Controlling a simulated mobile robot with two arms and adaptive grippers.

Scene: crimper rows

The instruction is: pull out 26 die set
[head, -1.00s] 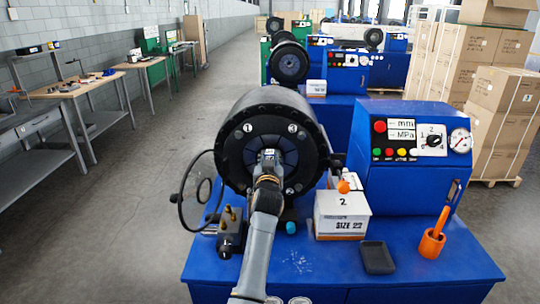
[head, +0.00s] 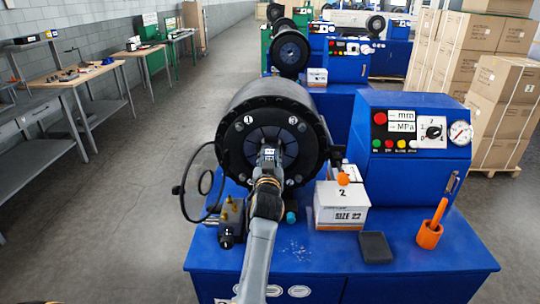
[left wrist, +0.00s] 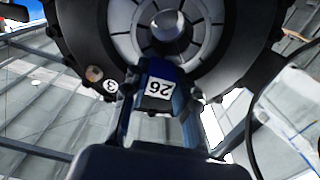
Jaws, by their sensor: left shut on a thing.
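The die set piece marked 26 (left wrist: 158,88) is a dark block with a white label, seen in the left wrist view in front of the crimper's centre. My left gripper (head: 268,155) is shut on it, with a finger on each side in the left wrist view (left wrist: 159,108). The crimper head (head: 234,150) is a thick black ring with numbered marks 1 and 3 on its face. Its grey inner ring of dies (left wrist: 206,36) shows behind the held piece. I cannot tell how far the piece sits inside the head.
A white box marked SIZE 22 (head: 341,216), a dark tray (head: 375,248) and an orange holder (head: 429,235) stand on the blue machine base (head: 320,265). The control panel box (head: 415,165) rises at right. A round hoop (head: 183,195) hangs left of the head.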

